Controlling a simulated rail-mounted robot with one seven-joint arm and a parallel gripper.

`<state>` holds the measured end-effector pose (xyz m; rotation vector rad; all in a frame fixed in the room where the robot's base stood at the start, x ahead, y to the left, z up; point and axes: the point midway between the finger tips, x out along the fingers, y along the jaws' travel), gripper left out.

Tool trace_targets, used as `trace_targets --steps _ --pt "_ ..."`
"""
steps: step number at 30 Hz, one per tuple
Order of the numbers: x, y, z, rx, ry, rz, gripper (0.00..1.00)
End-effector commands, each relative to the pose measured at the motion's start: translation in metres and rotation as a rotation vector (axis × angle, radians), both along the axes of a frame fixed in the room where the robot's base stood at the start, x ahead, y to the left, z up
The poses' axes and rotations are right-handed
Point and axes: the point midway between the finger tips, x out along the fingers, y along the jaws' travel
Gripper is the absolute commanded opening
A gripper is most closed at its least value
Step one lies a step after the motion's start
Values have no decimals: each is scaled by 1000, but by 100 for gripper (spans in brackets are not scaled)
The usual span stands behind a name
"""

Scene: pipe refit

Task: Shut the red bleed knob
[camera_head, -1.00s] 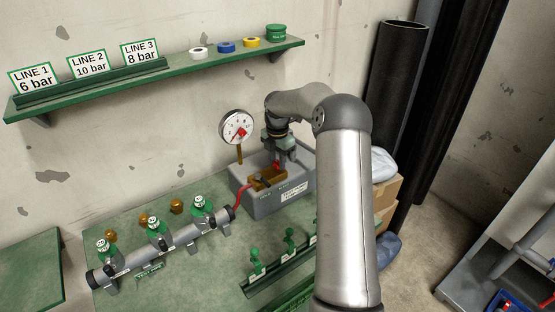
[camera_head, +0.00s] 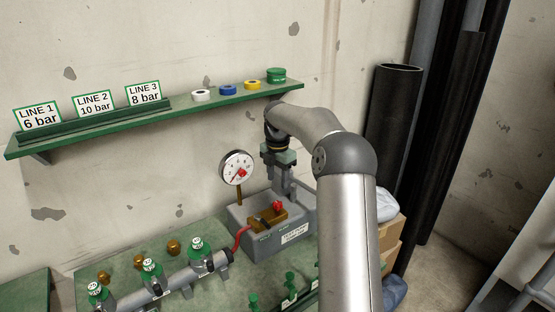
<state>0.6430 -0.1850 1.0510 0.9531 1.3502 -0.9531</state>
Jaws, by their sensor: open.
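The red bleed knob (camera_head: 278,206) sits on top of the grey test pump box (camera_head: 300,223), beside a brass-coloured block (camera_head: 262,219). My gripper (camera_head: 281,194) points down just above and behind the knob, with its two fingers apart and nothing seen between them. The fingertips look clear of the knob, though the exact gap is hard to judge. The knob's turned position is too small to read. A round gauge (camera_head: 237,168) with a red needle stands on a brass stem at the box's left.
A red hose (camera_head: 241,236) runs from the box to a grey pipe (camera_head: 180,278) with several green-capped valves. Loose brass caps (camera_head: 173,247) lie behind the pipe. A green shelf (camera_head: 190,112) with pressure signs and tape rolls hangs above. Black pipes (camera_head: 394,125) stand at the right.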

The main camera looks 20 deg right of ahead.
Motion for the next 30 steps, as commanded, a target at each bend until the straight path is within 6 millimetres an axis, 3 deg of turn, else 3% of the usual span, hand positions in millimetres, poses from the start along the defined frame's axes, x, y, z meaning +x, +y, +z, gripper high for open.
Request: trace_targets --steps 6,12,30 --pt "1 1 49 0 -3 2 46" --pt "0 1 74 0 -1 1 46" --pt "0 0 80 0 -1 1 46"
